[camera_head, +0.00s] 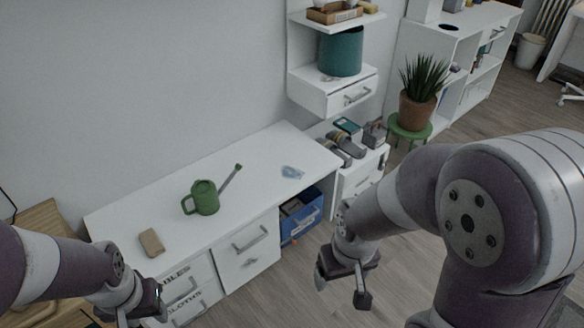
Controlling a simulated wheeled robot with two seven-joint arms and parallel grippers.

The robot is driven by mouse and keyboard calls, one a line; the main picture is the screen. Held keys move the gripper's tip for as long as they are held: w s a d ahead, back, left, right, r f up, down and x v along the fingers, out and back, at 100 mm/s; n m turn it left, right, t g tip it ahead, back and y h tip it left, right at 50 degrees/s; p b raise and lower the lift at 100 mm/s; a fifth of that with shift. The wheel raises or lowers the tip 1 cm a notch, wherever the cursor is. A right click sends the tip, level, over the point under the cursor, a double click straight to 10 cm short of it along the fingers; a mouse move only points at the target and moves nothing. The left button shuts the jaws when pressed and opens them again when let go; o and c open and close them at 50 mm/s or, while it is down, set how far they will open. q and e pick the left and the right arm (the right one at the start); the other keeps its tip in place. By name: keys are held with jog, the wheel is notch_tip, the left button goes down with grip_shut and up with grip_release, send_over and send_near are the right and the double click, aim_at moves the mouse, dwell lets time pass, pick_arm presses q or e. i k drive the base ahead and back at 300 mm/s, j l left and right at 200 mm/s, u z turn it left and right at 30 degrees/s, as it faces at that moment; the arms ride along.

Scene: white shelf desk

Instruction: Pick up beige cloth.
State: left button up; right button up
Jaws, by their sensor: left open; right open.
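A small beige folded block, which looks like the beige cloth (152,242), lies on the left front part of the white desk top (255,170). My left gripper (140,316) is at the bottom left, below and in front of the cloth and apart from it; its fingers are partly cut off by the frame edge. My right gripper (342,292) is open and empty, pointing down over the floor in front of the desk, well to the right of the cloth.
A green watering can (205,197) stands right of the cloth, its spout pointing right. Drawers (247,246) and a blue bin (301,217) are below. A potted plant (417,108) stands at the back right.

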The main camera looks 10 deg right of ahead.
aim_at(152, 246)
jog(key=i+l+u, duration=0.35)
jog(key=i+l, duration=0.15)
jog(key=i, duration=0.25)
jog(key=i+l+u, duration=0.35)
jog(key=i+l, duration=0.3)
jog(key=l, duration=0.1)
